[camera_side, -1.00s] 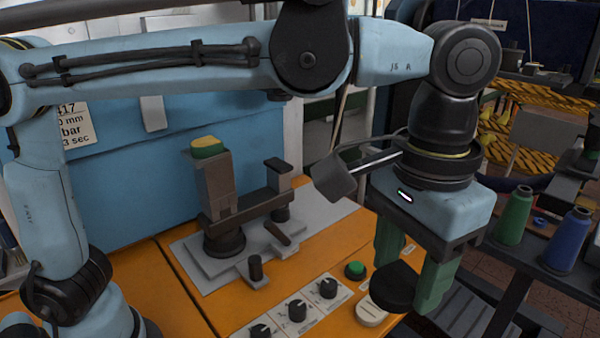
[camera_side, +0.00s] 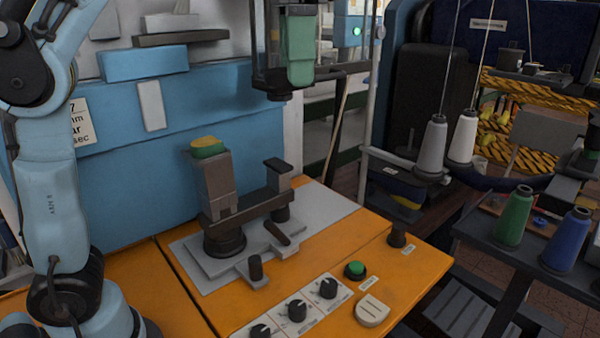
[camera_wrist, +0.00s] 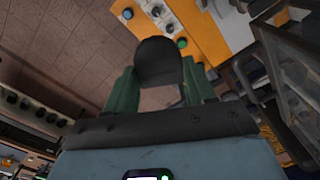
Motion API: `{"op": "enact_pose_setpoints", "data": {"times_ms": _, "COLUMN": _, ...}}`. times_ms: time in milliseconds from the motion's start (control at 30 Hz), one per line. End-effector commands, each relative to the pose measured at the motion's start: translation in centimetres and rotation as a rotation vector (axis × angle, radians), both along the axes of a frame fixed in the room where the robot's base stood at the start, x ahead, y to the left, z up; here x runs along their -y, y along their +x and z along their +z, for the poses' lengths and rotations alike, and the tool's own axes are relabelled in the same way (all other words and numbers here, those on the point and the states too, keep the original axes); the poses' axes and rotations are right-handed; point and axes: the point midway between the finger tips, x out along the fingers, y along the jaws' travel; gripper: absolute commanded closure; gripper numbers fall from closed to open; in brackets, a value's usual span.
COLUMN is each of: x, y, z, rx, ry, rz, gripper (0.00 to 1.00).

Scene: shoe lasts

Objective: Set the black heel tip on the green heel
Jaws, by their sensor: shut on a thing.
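My gripper (camera_wrist: 158,82) shows only in the wrist view; it is outside the side view. Its two green fingers are shut on the black heel tip (camera_wrist: 158,60), a dark rounded piece held between them. The heel tip hides part of what lies beyond it. In the side view, the green heel (camera_side: 207,151) has a yellowish top face and sits on top of a grey upright post. Its top is bare, and my gripper is apart from it.
The post stands on a grey plate (camera_side: 328,213) on the orange bench (camera_side: 420,268). Knobs (camera_side: 297,309), a green button (camera_side: 355,269) and a short black knob (camera_side: 397,238) stand near the bench front. Green (camera_side: 514,215) and blue (camera_side: 567,240) spools stand at right.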

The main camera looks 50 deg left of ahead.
Motion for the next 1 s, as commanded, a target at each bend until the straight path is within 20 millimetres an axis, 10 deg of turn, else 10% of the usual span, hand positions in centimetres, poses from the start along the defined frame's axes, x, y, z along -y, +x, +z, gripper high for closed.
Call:
{"op": "enact_pose_setpoints", "data": {"times_ms": 700, "x": -19.1, "y": -2.1, "z": -3.7, "rx": 0.009, "ry": -0.002, "rz": 0.403, "gripper": 0.75}}
{"op": "enact_pose_setpoints", "data": {"times_ms": 1000, "x": -23.3, "y": -2.1, "z": -6.6, "rx": 0.011, "ry": -0.002, "rz": 0.534, "gripper": 0.75}}
